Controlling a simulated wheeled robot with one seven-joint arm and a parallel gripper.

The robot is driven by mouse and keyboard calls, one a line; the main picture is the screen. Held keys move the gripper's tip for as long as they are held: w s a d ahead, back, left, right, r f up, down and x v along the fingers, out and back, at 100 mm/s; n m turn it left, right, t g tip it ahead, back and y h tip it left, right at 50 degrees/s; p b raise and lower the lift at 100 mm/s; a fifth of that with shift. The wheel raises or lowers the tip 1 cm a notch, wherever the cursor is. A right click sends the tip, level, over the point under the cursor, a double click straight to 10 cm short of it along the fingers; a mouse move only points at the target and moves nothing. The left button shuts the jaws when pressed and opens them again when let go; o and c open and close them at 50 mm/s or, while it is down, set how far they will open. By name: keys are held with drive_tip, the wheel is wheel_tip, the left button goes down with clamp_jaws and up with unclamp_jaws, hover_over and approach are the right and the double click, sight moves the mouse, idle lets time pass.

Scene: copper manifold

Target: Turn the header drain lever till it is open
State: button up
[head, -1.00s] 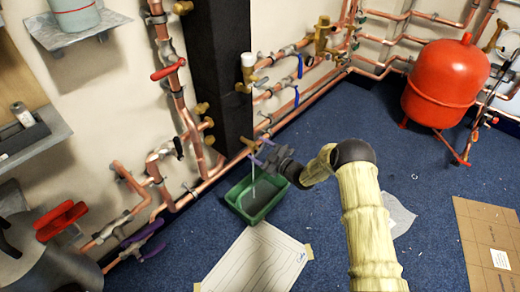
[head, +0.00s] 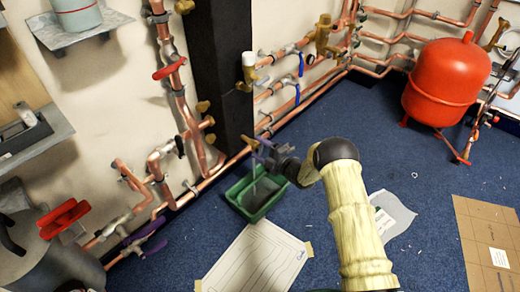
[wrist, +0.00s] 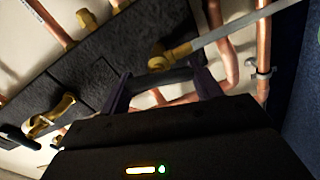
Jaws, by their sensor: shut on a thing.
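The header drain is a brass fitting (head: 250,142) low on the copper pipe beside the black column in the head view; it also shows in the wrist view (wrist: 168,56). My gripper (head: 261,153) is at this drain, its purple fingers shut on the dark drain lever (wrist: 160,80). In the wrist view the lever lies across between my fingers (wrist: 162,88), next to the brass body. A pale streak, seemingly water, runs from the drain towards the green tub (head: 232,203) below. The lever's exact angle is hard to tell, as my gripper hides much of it in the head view.
Copper pipes with blue levers (head: 300,65) run along the wall to the right of the black column (head: 222,60). A red lever (head: 168,72) is at the left. A red tank (head: 440,85) stands on the blue floor. Paper and cardboard (head: 488,235) lie on open floor.

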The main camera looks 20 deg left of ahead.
drive_tip(key=shift+f, duration=0.1)
idle(0.3)
drive_tip(key=o, duration=1)
drive_tip(key=shift+d, duration=0.1)
drive_tip(key=p+v, duration=0.6)
drive_tip(key=v, duration=1.1)
drive_tip(key=shift+d+p, duration=0.15)
drive_tip(key=shift+p, duration=0.2)
